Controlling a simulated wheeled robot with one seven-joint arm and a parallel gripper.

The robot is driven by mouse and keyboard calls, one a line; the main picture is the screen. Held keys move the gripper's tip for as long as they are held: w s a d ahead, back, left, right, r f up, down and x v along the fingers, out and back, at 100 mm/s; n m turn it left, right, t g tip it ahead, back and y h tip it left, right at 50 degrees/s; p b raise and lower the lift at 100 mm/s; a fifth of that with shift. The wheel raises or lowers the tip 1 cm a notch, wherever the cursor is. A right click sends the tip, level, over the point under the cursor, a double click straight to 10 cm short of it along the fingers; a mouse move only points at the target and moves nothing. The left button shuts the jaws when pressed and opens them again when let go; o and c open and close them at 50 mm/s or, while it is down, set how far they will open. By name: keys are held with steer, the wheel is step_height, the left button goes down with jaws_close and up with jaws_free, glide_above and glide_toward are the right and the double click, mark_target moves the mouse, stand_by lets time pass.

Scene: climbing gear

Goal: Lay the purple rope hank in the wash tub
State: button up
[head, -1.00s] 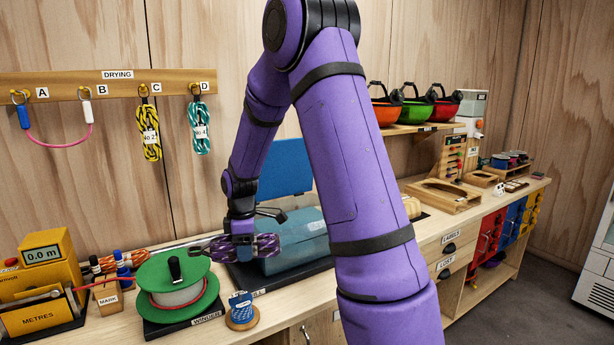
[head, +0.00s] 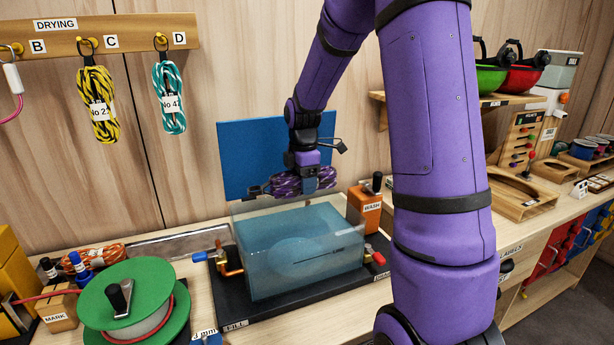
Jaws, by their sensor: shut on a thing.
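The purple rope hank (head: 287,184) is held crosswise in my gripper (head: 308,180), which is shut on it. The hank is a dark purple bundle with lighter flecks. The wash tub (head: 304,258) is a clear bluish box on a black base, with its blue lid (head: 245,155) standing up behind it. My gripper and the hank are over the back part of the tub, at or a little above its rim. I cannot tell whether the hank touches the rim.
A tap (head: 228,262) is at the tub's left and an orange WASH box (head: 366,211) at its right. A green winder (head: 137,305) stands at front left. Yellow (head: 98,103) and teal (head: 169,97) hanks hang from the DRYING rail (head: 110,38).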

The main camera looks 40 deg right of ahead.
steer(key=shift+f, duration=10.3)
steer(key=o, duration=1.2)
steer(key=shift+a, duration=0.1)
step_height(320, 180, up, 11)
steer(key=shift+f, duration=0.1)
